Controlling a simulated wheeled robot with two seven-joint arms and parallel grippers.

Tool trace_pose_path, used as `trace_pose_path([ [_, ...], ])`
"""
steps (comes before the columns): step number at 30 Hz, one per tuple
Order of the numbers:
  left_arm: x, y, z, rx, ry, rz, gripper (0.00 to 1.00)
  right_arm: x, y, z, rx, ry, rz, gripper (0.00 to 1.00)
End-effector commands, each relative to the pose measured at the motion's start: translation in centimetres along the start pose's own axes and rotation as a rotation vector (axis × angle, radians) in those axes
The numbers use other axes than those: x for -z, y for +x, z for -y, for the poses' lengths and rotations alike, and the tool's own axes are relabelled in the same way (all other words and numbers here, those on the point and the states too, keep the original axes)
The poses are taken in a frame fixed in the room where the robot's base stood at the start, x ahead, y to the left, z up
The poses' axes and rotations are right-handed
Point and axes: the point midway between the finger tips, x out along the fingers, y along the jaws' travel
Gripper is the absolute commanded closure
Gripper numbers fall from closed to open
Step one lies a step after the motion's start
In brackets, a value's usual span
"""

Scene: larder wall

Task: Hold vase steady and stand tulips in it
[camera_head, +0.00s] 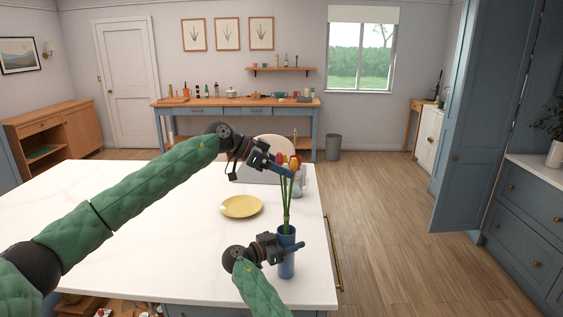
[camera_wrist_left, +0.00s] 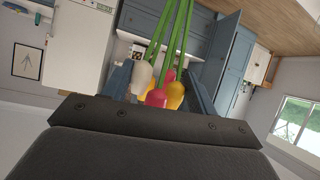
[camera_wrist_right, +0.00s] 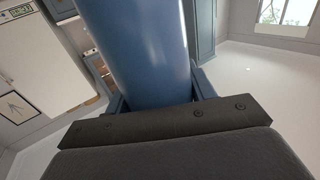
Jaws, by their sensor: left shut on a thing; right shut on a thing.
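The tulips (camera_head: 287,205) are a bunch with red, yellow and white heads and long green stems, held upright. My left gripper (camera_head: 284,172) is shut on them just below the heads; the heads also show between its fingers in the left wrist view (camera_wrist_left: 158,97). The blue vase (camera_head: 287,265) stands upright near the counter's right edge. My right gripper (camera_head: 293,247) is shut on its side, and the vase fills the right wrist view (camera_wrist_right: 150,50). The stems run down to the vase mouth; their lower ends are hidden, and I cannot tell how deep they reach.
A yellow plate (camera_head: 241,207) lies on the white counter (camera_head: 150,215), left of the vase. A clear glass vessel (camera_head: 300,183) stands behind the tulips. A pale chair back (camera_head: 273,149) rises beyond the counter's far edge. The left part of the counter is clear.

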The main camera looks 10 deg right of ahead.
Motion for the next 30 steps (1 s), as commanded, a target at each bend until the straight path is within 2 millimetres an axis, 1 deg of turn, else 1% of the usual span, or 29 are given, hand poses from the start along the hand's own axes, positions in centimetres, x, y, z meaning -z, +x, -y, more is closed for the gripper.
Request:
trace_pose_path([
  [21,-4.0,2.2,0.3,0.000,-0.001,0.000,0.71,0.0,0.0,0.0,0.000,0.000,0.000,0.76],
  [30,-4.9,2.7,0.4,-0.001,0.000,0.000,0.71,0.0,0.0,0.0,0.000,0.000,0.000,0.76],
])
